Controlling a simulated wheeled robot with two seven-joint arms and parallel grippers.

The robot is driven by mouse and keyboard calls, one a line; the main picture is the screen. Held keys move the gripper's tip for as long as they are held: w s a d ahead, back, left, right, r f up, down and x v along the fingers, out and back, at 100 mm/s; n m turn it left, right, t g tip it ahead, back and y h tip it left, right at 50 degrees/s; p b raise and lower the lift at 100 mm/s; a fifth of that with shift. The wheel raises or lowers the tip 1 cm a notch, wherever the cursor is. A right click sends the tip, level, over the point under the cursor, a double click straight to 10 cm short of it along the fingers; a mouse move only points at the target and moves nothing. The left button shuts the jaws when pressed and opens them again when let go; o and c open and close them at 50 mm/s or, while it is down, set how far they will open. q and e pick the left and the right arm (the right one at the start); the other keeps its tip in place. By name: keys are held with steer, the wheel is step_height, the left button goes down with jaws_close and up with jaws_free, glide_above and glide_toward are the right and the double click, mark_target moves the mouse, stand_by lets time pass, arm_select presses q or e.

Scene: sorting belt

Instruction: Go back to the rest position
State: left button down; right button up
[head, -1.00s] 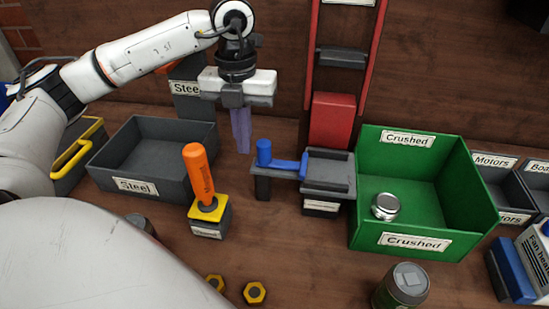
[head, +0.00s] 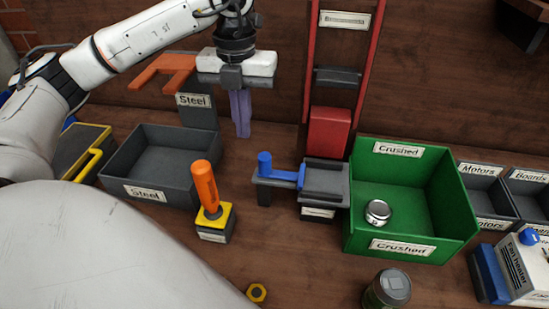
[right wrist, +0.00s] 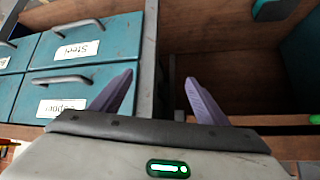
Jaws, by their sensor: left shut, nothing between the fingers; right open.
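My left gripper (head: 241,130) hangs in the head view with its purple fingers together and pointing down. It is empty, above the back of the table, between the Steel bin and the red press. My left arm reaches in from the left. My right gripper (right wrist: 160,95) shows in the right wrist view, its two purple fingers spread wide apart with nothing between them. It faces teal drawers and an open wooden space. The right gripper does not show in the head view.
A grey Steel bin (head: 124,183), an orange-handled tool (head: 206,188), a blue-levered press (head: 325,183) and a green Crushed bin (head: 441,224) holding a crushed can (head: 377,212) stand around. Another can (head: 388,290) stands in front. Teal drawers (right wrist: 75,90) flank the right gripper.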

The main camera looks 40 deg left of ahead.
steer(key=shift+f, duration=0.2)
steer(key=f+b, duration=0.1)
steer(key=b, duration=0.1)
steer(key=f+b, duration=0.2)
steer(key=a+f+b, duration=0.1)
steer(key=b, duration=0.1)
steer(key=shift+w+f, duration=0.15)
steer(key=shift+f, duration=0.25)
steer(key=shift+f, duration=0.1)
